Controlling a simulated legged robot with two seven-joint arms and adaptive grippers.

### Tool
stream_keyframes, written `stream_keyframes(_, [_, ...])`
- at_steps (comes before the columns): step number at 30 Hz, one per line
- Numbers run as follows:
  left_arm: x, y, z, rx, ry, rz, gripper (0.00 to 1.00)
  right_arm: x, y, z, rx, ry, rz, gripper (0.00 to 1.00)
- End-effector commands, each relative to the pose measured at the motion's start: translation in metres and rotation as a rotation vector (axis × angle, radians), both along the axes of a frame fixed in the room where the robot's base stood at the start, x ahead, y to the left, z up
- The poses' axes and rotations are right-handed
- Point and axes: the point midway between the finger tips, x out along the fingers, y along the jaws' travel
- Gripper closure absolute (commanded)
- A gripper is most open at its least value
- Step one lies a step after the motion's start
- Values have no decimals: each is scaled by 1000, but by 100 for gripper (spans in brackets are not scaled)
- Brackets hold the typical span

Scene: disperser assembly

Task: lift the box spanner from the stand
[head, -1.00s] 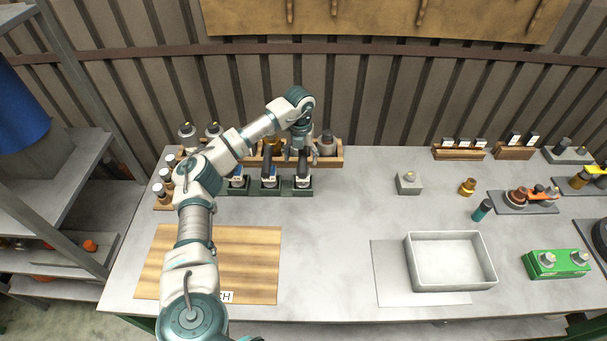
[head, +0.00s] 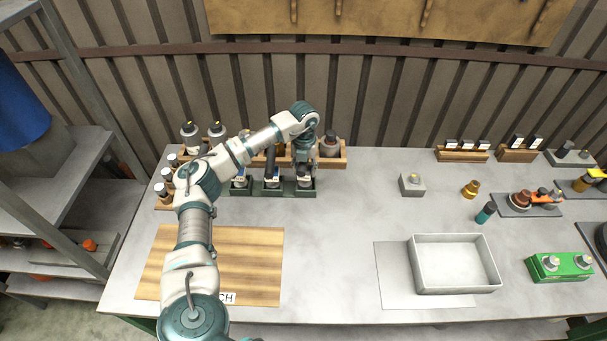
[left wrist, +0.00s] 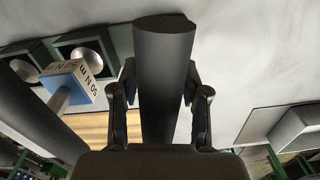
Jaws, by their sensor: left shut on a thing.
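The green stand (head: 284,190) is near the back of the table and holds several dark upright tools with blue and white labels. My left gripper (head: 304,168) is over its right end, pointing down. In the left wrist view my left gripper (left wrist: 160,105) is shut on a thick dark grey cylinder, the box spanner (left wrist: 163,85), with one finger on each side. The spanner hides the spot below it, so I cannot tell whether its foot is still seated. A neighbouring tool with a blue "50 N m" label (left wrist: 70,80) is to its left. My right gripper is not in view.
A wooden rack (head: 335,161) with bottles stands close behind the stand. A small grey block (head: 411,185) is to the right. A pale tray (head: 455,288) lies at the front right and a wooden board (head: 258,262) at the front left. The table between them is clear.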

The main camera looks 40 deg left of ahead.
Motion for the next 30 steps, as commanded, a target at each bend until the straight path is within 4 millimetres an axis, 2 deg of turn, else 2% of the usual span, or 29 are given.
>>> stream_keyframes(1, [-2, 5, -6, 13, 11, 9, 100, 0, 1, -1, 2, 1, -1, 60])
stream_keyframes(11, [-3, 3, -3, 10, 11, 7, 100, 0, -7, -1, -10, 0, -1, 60])
stream_keyframes(17, [-2, 3, 14, 8, 4, 6, 100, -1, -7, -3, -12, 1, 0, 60])
stream_keyframes(21, [-2, 3, 35, 8, 0, 6, 100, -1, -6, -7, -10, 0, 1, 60])
stream_keyframes(30, [-10, -59, 42, 12, 2, -1, 100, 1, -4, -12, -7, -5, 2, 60])
